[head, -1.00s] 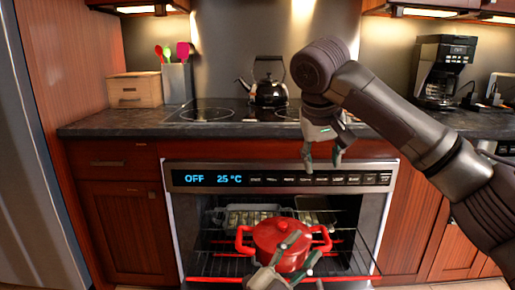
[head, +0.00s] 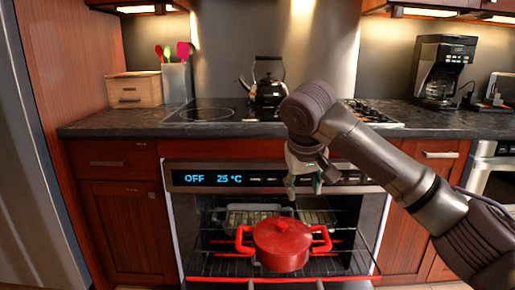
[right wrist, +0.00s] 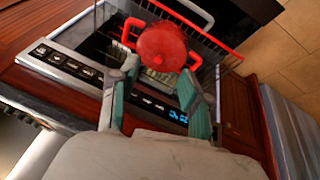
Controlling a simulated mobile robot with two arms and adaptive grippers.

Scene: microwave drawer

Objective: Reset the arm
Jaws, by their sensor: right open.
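My right arm comes in from the right in the head view. My right gripper (head: 304,190) points down in front of the oven's control panel (head: 210,178), above and behind the red pot. It is open and empty; in the right wrist view its two green-grey fingers (right wrist: 160,70) stand apart. The red lidded pot (head: 281,245) sits on the pulled-out oven rack (head: 215,268), apart from the gripper. The pot also shows beyond the fingers in the right wrist view (right wrist: 162,46). My left gripper is not in view.
The oven is open, with metal trays (head: 250,216) on a rack inside. On the counter (head: 120,124) are a black kettle (head: 268,92), a utensil holder (head: 177,83), a wooden box (head: 135,90) and a coffee maker (head: 440,70). The space left of the right arm is clear.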

